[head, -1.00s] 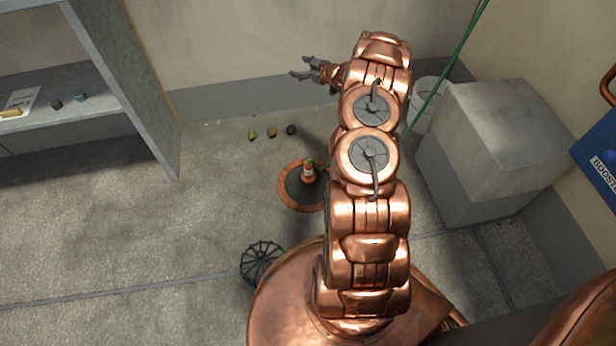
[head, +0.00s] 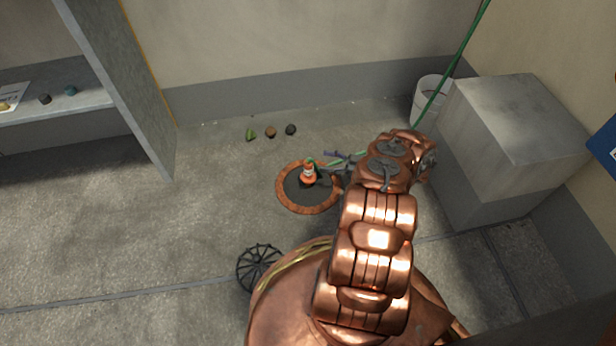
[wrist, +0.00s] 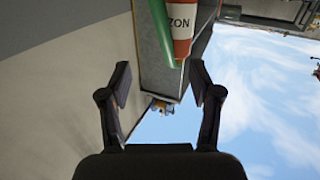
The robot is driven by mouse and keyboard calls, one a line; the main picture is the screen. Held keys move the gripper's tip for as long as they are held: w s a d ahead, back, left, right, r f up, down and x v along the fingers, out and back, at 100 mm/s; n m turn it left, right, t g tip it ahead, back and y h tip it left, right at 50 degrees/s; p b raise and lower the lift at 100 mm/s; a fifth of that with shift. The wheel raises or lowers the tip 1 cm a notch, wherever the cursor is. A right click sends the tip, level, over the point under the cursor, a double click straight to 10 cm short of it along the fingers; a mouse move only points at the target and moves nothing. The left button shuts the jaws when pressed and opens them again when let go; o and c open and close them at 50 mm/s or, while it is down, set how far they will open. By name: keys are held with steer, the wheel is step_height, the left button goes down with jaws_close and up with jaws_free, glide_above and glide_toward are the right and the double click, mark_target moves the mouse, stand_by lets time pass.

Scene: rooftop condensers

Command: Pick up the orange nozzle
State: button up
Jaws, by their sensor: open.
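The orange nozzle (head: 308,174), with a pale band, is on a round dark disc with a copper-orange rim (head: 284,198) in the head view. Green hose (head: 312,162) shows at its top. In the wrist view the nozzle (wrist: 182,38) shows at the top edge, partly cut off, with lettering on its white band, and a thick green hose (wrist: 163,32) lies beside it. My gripper (head: 332,161) is just right of the nozzle in the head view. In the wrist view my gripper (wrist: 160,78) has its fingers spread and nothing between the tips; the nozzle is beyond them.
Small green (head: 250,134), brown (head: 271,132) and dark (head: 291,129) items lie on the floor behind the disc. A grey box (head: 500,135) and white bucket (head: 424,100) stand right. A shelf (head: 60,105) stands left. A dark wire cage (head: 258,268) is near my base.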

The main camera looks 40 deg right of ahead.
mark_target(309, 166)
steer(key=shift+y, duration=0.5)
steer(key=shift+w+a+f+b, duration=0.25)
steer(key=shift+a+f, duration=0.05)
steer(key=shift+a, duration=0.4)
steer(key=shift+w+a+f+b, duration=0.25)
steer(key=shift+w+a+f, duration=0.1)
steer(key=shift+a, duration=0.35)
steer(key=shift+w+a+f+b, duration=0.2)
steer(key=shift+a+f+b, duration=0.1)
steer(key=shift+a, duration=0.4)
steer(key=shift+b+x, duration=0.45)
steer(key=shift+x, duration=0.5)
steer(key=shift+w+a+r, duration=0.1)
steer(key=shift+w+a, duration=0.05)
steer(key=shift+w, duration=0.2)
jaws_close()
